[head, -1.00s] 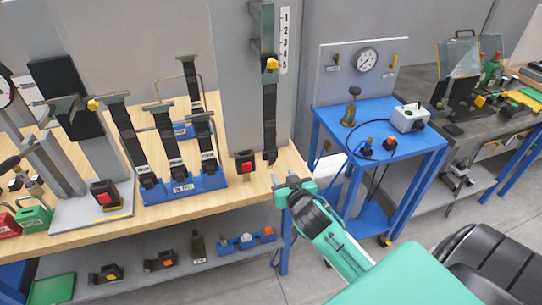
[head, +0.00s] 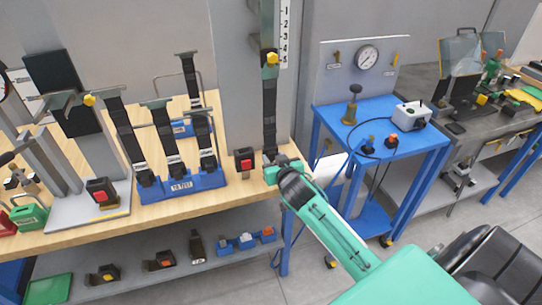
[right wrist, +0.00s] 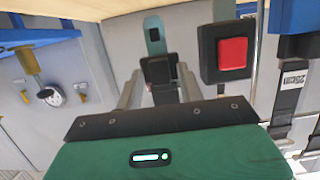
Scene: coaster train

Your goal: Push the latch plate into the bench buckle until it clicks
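The latch plate (head: 270,155) hangs at the lower end of the black strap (head: 269,105), above the bench's right end. In the right wrist view the dark latch plate (right wrist: 158,76) lies between my two grey fingers. My right gripper (head: 269,161) is at its height, with the fingers apart on either side; whether they touch it is unclear. The bench buckle (head: 244,160), black with a red button, stands upright on the bench just left of the gripper. It also shows in the right wrist view (right wrist: 229,52). My left gripper is not in view.
A blue rack (head: 182,186) with several straps stands left of the buckle. A grey stand (head: 85,208) with another red-button buckle (head: 101,191) is further left. A blue gauge cart (head: 375,128) stands right of the bench. A shelf (head: 140,284) below holds loose parts.

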